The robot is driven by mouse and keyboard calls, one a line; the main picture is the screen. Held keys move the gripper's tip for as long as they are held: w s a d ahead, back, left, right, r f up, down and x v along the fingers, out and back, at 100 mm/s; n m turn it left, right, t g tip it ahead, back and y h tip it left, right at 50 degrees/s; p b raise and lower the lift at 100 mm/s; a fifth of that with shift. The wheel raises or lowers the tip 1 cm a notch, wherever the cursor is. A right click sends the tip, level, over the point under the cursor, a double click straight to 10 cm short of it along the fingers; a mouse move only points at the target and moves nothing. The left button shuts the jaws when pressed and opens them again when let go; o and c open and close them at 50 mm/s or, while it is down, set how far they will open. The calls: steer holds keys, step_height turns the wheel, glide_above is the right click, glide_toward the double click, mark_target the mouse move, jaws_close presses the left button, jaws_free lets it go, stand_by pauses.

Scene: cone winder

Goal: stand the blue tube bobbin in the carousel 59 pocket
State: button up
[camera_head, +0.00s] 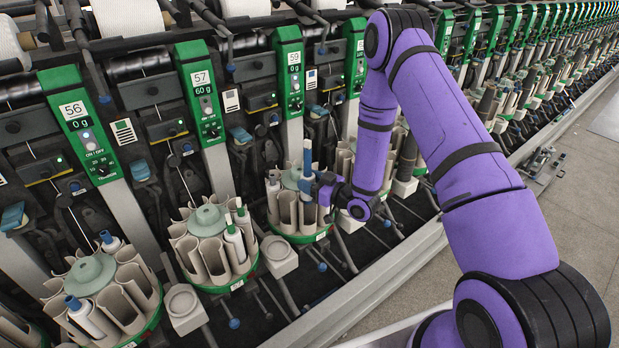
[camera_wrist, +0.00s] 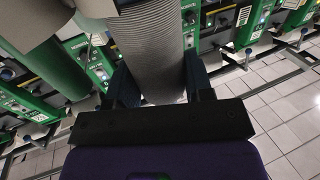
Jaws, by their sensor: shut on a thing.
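My gripper (camera_head: 318,188) is shut on an upright bobbin with a blue tube top (camera_head: 307,158) at the carousel below the 59 sign. In the wrist view the blue fingers (camera_wrist: 158,88) are on either side of a grey ribbed cylinder (camera_wrist: 150,45), the bobbin's wound body. Carousel 59 (camera_head: 285,208) has beige open-topped pockets around a pale hub on a green base. The bobbin stands over its right-front side. Its lower end is close to a pocket, and I cannot tell whether it is inside or just above.
Carousel 57 (camera_head: 213,262) holds white bobbins with green tips. Carousel 56 (camera_head: 125,310) holds blue-tipped bobbins. An empty square holder (camera_head: 279,256) sits between carousels 57 and 59. Another carousel stands close on the right, partly behind my arm. Rods stick out below the carousels.

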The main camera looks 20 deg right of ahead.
steer(key=shift+f, duration=0.85)
steer(key=shift+f, duration=0.1)
steer(key=shift+f, duration=0.95)
steer(key=o, duration=1)
steer(key=v, duration=1)
steer(key=shift+s+d, duration=0.25)
steer(key=shift+s, duration=0.05)
